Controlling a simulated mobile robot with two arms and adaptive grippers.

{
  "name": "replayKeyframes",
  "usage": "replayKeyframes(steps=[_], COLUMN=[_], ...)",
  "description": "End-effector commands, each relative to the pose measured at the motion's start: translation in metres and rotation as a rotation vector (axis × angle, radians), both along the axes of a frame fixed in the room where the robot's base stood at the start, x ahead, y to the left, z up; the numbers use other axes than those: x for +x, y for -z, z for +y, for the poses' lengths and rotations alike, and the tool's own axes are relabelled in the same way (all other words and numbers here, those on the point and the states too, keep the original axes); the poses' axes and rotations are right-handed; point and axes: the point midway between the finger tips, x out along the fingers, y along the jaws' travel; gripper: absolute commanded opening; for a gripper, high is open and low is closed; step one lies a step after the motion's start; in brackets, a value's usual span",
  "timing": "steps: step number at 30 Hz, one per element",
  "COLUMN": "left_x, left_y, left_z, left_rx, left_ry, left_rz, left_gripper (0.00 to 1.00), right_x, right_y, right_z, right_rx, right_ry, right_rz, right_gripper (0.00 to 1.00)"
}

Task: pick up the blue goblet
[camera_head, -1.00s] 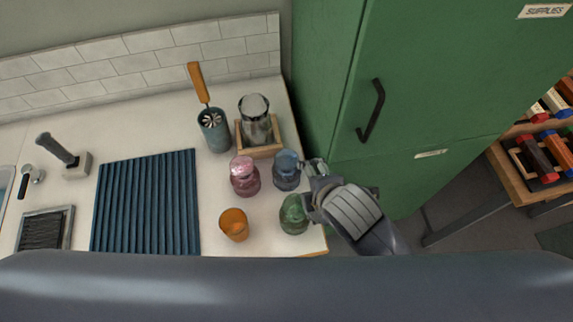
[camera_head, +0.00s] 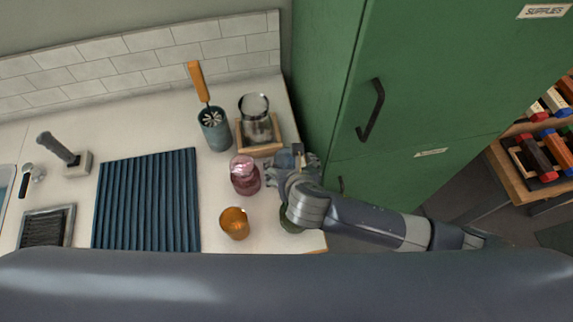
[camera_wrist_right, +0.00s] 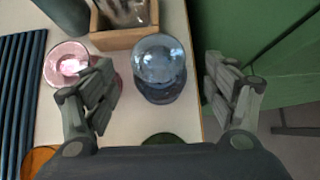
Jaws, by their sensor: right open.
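The blue goblet (camera_wrist_right: 160,68) stands on the counter in the right wrist view, seen from above. My right gripper (camera_wrist_right: 165,90) is open, with one finger to the left of the goblet and one to the right, both apart from it. In the head view the gripper (camera_head: 293,168) covers most of the blue goblet (camera_head: 287,159), leaving only a bit of blue showing. My left gripper is not in view.
A pink goblet (camera_head: 244,175) stands close left of the blue one. A green goblet (camera_head: 288,222) is partly under my right arm. An orange cup (camera_head: 235,223) stands in front. A wooden box (camera_head: 258,150) with a clear jar is behind; a green cabinet (camera_head: 420,110) borders the right.

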Motion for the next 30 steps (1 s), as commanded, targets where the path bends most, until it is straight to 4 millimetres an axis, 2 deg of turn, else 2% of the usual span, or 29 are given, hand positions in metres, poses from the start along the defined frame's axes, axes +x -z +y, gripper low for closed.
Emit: replayKeyframes(steps=[7,15,26,30], left_x=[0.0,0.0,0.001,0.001], left_y=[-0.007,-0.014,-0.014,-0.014], left_z=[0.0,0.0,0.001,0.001], left_rx=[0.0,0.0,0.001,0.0], left_ry=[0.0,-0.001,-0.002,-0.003], left_rz=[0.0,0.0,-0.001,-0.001], left_gripper=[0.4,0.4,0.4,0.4], right_x=[0.014,0.038,0.042,0.042], right_y=[0.008,0.029,0.034,0.034], right_z=[0.003,0.009,0.01,0.01], right_rx=[0.0,0.001,0.002,0.002], right_ry=[0.001,0.001,0.001,0.001], right_rz=[0.001,0.001,0.0,0.001], right_gripper=[0.79,0.79,0.79,0.47])
